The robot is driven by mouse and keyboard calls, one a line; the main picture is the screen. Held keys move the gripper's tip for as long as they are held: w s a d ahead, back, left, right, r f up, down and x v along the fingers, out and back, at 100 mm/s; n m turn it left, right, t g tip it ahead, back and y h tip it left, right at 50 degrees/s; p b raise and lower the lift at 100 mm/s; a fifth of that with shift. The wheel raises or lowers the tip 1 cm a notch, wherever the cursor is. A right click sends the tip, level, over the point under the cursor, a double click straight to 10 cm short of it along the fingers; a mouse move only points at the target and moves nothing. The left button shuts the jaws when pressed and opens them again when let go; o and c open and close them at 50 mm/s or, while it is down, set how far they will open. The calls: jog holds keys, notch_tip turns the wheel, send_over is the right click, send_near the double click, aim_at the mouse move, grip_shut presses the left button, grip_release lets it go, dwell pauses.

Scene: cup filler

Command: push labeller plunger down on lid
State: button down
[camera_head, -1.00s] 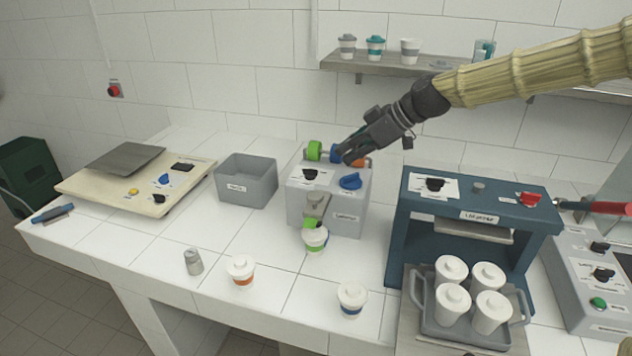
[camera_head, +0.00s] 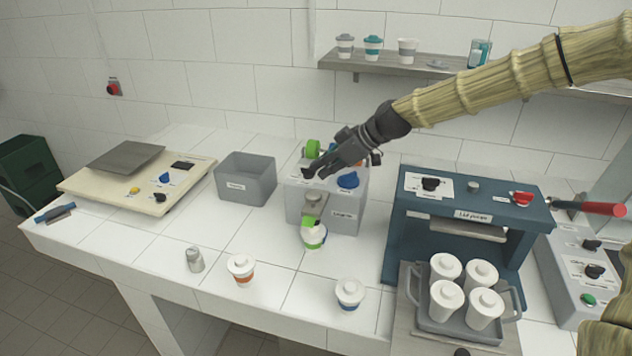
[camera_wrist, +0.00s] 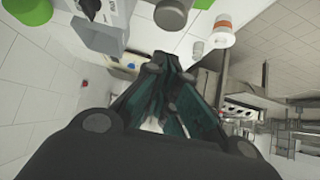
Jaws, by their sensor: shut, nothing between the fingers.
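The labeller (camera_head: 345,205) is a grey box in the middle of the counter, with dark and blue knobs on top. Its plunger (camera_head: 312,199) is a round grey knob on an arm at the front. Under the plunger sits a white cup with a lid and a green band (camera_head: 314,237). The lid is mostly hidden by the green part below the plunger. My gripper (camera_head: 323,174) is shut and empty, above the labeller's top, just behind and above the plunger as seen from the head. In the wrist view its dark fingers (camera_wrist: 168,100) point away from the camera.
A lid press (camera_head: 470,215) stands right of the labeller, with a tray (camera_head: 430,322) of several white cups before it. A grey bin (camera_head: 246,180) is at left. An orange-banded cup (camera_head: 241,270), a blue-banded cup (camera_head: 349,294) and a grey cylinder (camera_head: 195,260) stand near the front edge.

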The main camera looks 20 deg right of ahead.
aim_at(316, 195)
jog(key=p+x, duration=0.1)
jog(key=x, duration=0.1)
jog(key=shift+w+a+f, duration=0.1)
jog(key=shift+a+f, duration=0.05)
jog(key=shift+a, duration=0.15)
jog(key=shift+w+f, duration=0.1)
jog(key=shift+f, duration=0.25)
notch_tip(316, 195, down, 2)
jog(key=shift+d+f+p, duration=0.1)
jog(key=shift+p, duration=0.6)
jog(key=shift+f, duration=0.6)
jog(key=shift+f, duration=0.15)
